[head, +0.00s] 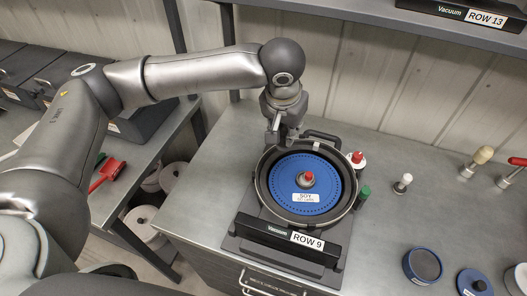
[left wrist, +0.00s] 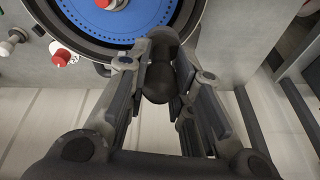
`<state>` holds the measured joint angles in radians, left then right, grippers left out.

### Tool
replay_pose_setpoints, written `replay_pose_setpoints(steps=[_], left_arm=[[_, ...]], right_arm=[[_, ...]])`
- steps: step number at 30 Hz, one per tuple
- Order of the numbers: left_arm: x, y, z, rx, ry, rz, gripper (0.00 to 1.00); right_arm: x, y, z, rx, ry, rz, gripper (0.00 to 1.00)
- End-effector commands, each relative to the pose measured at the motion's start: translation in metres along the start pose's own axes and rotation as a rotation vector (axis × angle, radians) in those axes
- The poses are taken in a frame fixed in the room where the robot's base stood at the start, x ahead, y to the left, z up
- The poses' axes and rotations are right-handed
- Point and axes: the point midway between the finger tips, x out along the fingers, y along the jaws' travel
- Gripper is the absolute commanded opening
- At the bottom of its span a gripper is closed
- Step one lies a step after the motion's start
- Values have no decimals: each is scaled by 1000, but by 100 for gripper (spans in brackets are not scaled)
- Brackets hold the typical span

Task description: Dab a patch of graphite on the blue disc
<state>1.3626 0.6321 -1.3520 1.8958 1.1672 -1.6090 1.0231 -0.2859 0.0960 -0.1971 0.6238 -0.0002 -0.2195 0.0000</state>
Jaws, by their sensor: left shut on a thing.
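The blue disc (head: 325,171) lies flat in the round black seed meter housing (head: 264,190), with a red-topped hub at its centre and a "SOY" label on its near part. In the left wrist view the disc (left wrist: 125,22) shows at the top. My left gripper (head: 280,137) is at the housing's far left edge, pointing down. In the left wrist view it (left wrist: 165,75) is shut on a dark knobbed tool (left wrist: 157,82). The tool's far end lies over the housing's rim; I cannot tell whether it touches anything. My right gripper is not in view.
A blue-rimmed round tin with dark grey contents (head: 426,265) stands at the front right, beside a blue round piece (head: 474,284). Small knobs, white (head: 402,183), green (head: 364,192) and red-and-white (head: 357,159), stand right of the meter. The bench between is clear.

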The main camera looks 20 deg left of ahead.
Motion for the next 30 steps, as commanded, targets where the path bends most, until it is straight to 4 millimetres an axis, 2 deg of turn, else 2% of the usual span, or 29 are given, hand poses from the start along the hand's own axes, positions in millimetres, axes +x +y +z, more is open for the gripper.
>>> replay_pose_setpoints(steps=[1, 3, 8, 14, 18, 24, 30], left_arm=[[-5, 0, -12, 9, 3, 11, 0], [-7, 0, -24, 24, 7, 24, 0], [-7, 0, -36, 43, 13, 39, 0], [4, 0, -34, 47, 13, 40, 0], [18, 1, -29, 46, 13, 39, 0], [36, 2, -24, 46, 15, 39, 0], [40, 2, -22, 46, 13, 40, 0]], right_arm=[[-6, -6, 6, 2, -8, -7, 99], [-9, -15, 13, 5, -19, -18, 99], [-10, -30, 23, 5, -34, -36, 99], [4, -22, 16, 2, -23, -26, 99], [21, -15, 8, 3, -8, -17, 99], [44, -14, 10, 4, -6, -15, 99], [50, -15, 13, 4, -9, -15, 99]])
